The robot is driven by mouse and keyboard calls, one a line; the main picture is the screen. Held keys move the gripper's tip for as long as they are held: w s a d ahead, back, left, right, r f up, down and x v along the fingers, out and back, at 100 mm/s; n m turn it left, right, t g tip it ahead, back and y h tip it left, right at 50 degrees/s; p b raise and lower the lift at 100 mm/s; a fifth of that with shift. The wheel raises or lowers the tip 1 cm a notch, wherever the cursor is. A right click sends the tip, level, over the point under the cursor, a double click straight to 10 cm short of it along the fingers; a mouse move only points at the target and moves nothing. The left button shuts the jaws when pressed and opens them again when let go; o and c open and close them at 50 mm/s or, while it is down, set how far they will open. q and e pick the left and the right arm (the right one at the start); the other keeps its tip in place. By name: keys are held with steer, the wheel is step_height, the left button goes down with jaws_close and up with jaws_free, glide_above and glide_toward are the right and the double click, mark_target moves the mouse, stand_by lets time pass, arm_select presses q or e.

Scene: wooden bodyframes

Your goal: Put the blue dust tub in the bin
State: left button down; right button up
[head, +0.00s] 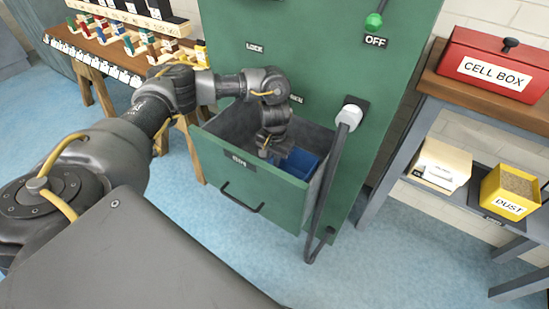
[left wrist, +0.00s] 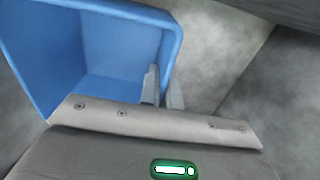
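The blue tub (head: 298,163) sits inside the open green drawer (head: 250,190) of the tall green cabinet. It also fills the upper left of the left wrist view (left wrist: 110,45), with its open inside visible. My left gripper (head: 268,150) reaches down into the drawer at the tub's left side. In the left wrist view its two fingers (left wrist: 163,88) are close together, one inside the tub and one outside, with the tub's wall pinched between them. My right gripper is out of view.
The green cabinet (head: 290,60) has a white-knobbed lever (head: 348,118) right of the drawer. A shelf unit at right holds a red CELL BOX (head: 495,65) and a yellow DUST tub (head: 510,190). A bench with coloured pieces (head: 130,40) stands at left. Blue floor is clear in front.

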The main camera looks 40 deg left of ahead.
arm_select(q)
steer(key=shift+f, duration=0.3)
steer(key=c, duration=1.6)
jaws_free()
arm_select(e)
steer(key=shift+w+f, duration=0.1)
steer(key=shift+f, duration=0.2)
